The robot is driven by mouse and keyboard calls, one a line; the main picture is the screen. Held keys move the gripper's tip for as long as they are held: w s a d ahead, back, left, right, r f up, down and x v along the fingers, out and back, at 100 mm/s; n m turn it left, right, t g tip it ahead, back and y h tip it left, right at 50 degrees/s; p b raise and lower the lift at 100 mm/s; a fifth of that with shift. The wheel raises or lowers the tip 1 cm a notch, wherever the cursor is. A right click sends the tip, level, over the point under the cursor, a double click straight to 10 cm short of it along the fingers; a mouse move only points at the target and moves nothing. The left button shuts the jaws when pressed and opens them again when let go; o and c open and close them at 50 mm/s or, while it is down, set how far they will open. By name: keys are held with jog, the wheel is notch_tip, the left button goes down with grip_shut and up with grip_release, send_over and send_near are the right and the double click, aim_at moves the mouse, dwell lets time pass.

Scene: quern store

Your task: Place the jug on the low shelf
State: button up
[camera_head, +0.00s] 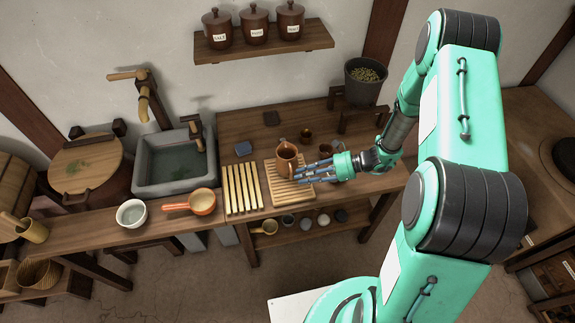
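A brown jug (287,160) stands upright on a slatted wooden rack (284,197) on the worktop. My gripper (299,176) reaches in from the right, its blue-grey fingers pointing left beside the jug's lower right side. The fingers are small here, and I cannot tell whether they touch the jug or how far apart they are. The low shelf (272,241) lies under the worktop, with a small pan (268,227) and several small bowls or cups on it. Its back is hidden by the worktop.
A brown cup (326,150) stands close behind my gripper, with a smaller cup (306,135) near it. A ribbed wooden board (242,188), an orange pan (202,202) and a white bowl (131,213) line the front left. A grey pot (364,82) stands back right. A wall shelf (264,48) holds three lidded jars.

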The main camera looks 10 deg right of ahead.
aim_at(292, 179)
jog(key=shift+b+x, duration=0.35)
jog(key=shift+x, duration=1.4)
grip_shut()
